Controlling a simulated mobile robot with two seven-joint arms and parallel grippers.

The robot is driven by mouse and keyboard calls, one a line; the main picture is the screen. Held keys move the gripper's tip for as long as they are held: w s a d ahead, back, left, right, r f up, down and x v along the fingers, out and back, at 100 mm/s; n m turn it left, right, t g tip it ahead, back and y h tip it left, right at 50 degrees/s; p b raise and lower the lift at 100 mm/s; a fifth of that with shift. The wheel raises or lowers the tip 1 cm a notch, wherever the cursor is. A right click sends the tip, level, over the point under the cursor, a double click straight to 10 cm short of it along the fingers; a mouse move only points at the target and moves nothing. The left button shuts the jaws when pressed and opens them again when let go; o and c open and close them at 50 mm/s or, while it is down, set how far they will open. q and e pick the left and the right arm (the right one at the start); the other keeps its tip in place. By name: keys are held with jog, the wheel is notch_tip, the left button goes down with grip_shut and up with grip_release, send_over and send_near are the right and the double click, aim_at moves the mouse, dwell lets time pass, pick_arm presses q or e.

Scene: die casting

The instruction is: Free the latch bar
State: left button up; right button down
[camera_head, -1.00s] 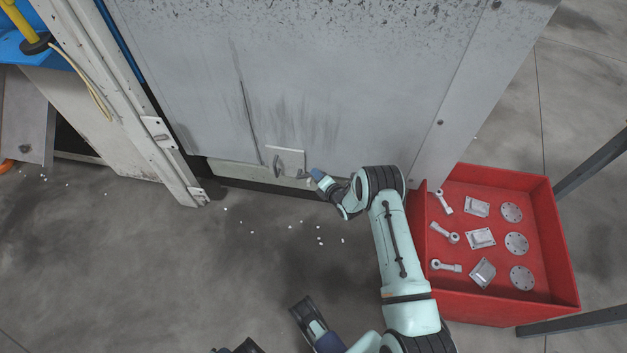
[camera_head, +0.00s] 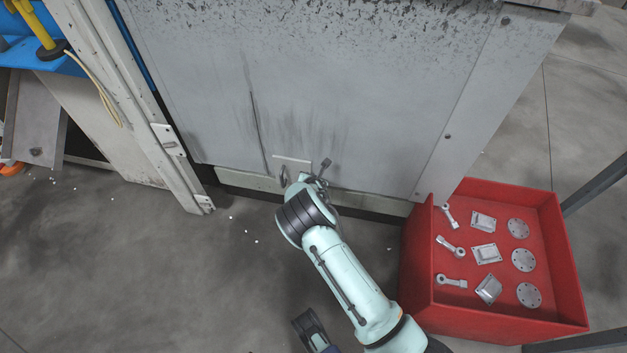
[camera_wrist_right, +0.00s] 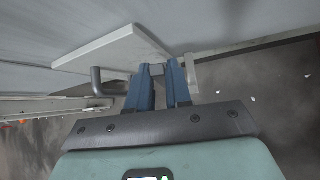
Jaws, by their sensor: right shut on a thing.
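My right gripper (camera_wrist_right: 164,90) shows in the right wrist view with its two blue fingers shut on a small grey latch bar (camera_wrist_right: 156,69). The bar is at the lower edge of the machine's grey door panel (camera_head: 330,90). A pale plate (camera_wrist_right: 115,52) with a dark bent handle (camera_wrist_right: 97,82) is just left of the fingers. In the head view the same plate (camera_head: 291,161) and handle (camera_head: 283,176) sit above my right wrist, which hides the grip and most of the bar.
A red crate (camera_head: 418,270) with several metal parts stands on the floor to the right. A pale post (camera_head: 150,110) is to the left of the door panel. Small white bits lie on the floor, and the floor at lower left is clear.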

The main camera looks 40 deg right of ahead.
pick_arm(q)
jog(key=shift+w+a, duration=0.1)
pick_arm(e)
jog(key=shift+w+a, duration=0.1)
dwell(0.3)
jog(key=c, duration=1.1)
grip_release()
pick_arm(q)
jog(key=s+d+r+g+h+p, duration=0.1)
jog(key=s+d+r+g+p, duration=0.1)
jog(key=s+d+r+p, duration=0.1)
jog(key=s+r+p, duration=0.1)
jog(key=s+r, duration=0.1)
jog(key=s, duration=0.1)
jog(key=shift+s+d+m, duration=0.15)
jog(key=shift+s+m, duration=0.15)
jog(key=shift+s, duration=0.05)
pick_arm(e)
jog(key=v, duration=1.3)
jog(key=shift+a+r, duration=0.15)
jog(key=shift+a, duration=0.05)
